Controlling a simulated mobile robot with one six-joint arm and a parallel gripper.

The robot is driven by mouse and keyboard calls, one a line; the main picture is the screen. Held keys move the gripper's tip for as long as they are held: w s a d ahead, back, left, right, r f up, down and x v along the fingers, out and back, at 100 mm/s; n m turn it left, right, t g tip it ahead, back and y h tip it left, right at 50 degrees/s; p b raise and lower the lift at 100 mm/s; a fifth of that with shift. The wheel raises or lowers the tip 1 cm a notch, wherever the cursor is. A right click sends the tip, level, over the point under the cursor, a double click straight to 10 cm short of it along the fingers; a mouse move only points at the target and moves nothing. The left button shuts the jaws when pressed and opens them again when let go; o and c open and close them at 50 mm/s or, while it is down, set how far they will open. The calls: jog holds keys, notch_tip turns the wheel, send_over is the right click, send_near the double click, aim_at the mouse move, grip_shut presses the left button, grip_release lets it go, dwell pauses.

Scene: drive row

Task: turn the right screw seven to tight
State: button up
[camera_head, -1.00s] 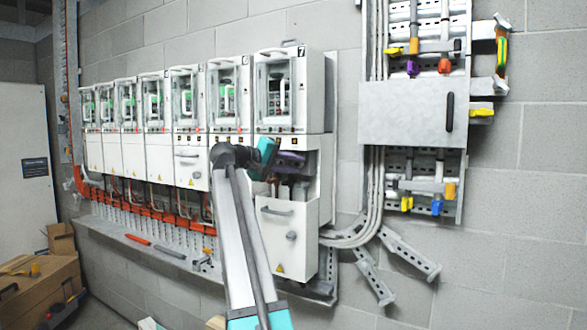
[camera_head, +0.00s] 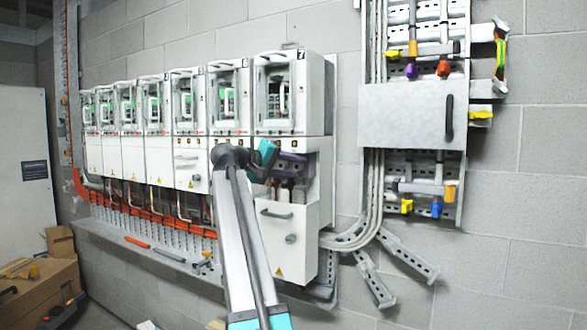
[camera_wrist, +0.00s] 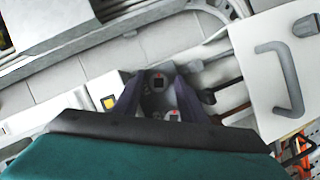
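Drive seven (camera_head: 290,95) is the right-hand unit of the row, marked 7. Its lower cover (camera_head: 288,240) hangs below the uncovered terminal area. My gripper (camera_head: 296,164) is at that area, its dark purple fingers towards the unit. In the wrist view, my gripper (camera_wrist: 157,88) has its fingers apart, on either side of a grey terminal part. One screw (camera_wrist: 158,82) with a dark square centre shows between the fingertips. Another screw (camera_wrist: 172,115) shows nearer the palm, partly hidden. I cannot tell whether the fingers touch anything, nor how tight the screws are.
Other drives (camera_head: 160,105) stand in a row to the left, above orange trunking (camera_head: 150,213). A ledge (camera_head: 150,262) with tools runs below. A grey panel (camera_head: 400,114) with cables is on the right. The cover's handle (camera_wrist: 283,75) is close to my gripper.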

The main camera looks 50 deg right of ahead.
jog(key=shift+r+n, duration=0.3)
jog(key=n+h+p, duration=0.1)
jog(key=n+p, duration=0.1)
jog(key=n, duration=0.1)
jog(key=shift+w+f+g, duration=0.1)
jog(key=shift+g, duration=0.3)
jog(key=n+h+p, duration=0.1)
jog(key=n, duration=0.1)
jog(key=n+p, duration=0.1)
jog(key=n, duration=0.1)
jog(key=n+h+p, duration=0.1)
jog(key=shift+f+n+h, duration=0.25)
jog(key=shift+n+h, duration=0.05)
jog(key=shift+n, duration=0.1)
jog(key=n+p, duration=0.1)
jog(key=n, duration=0.1)
jog(key=n+t+h+p, duration=0.1)
jog(key=n+p, duration=0.2)
jog(key=shift+s+f+n+t+h+p, duration=0.15)
jog(key=shift+s+n+t+h+p, duration=0.15)
jog(key=shift+n+h+p, duration=0.1)
jog(key=n+t+p, duration=0.1)
jog(key=n+p, duration=0.2)
jog(key=n+t+p, duration=0.2)
jog(key=n+p, duration=0.1)
jog(key=shift+f+n+h, duration=0.1)
jog(key=shift+n+h, duration=0.3)
jog(key=shift+t, duration=0.3)
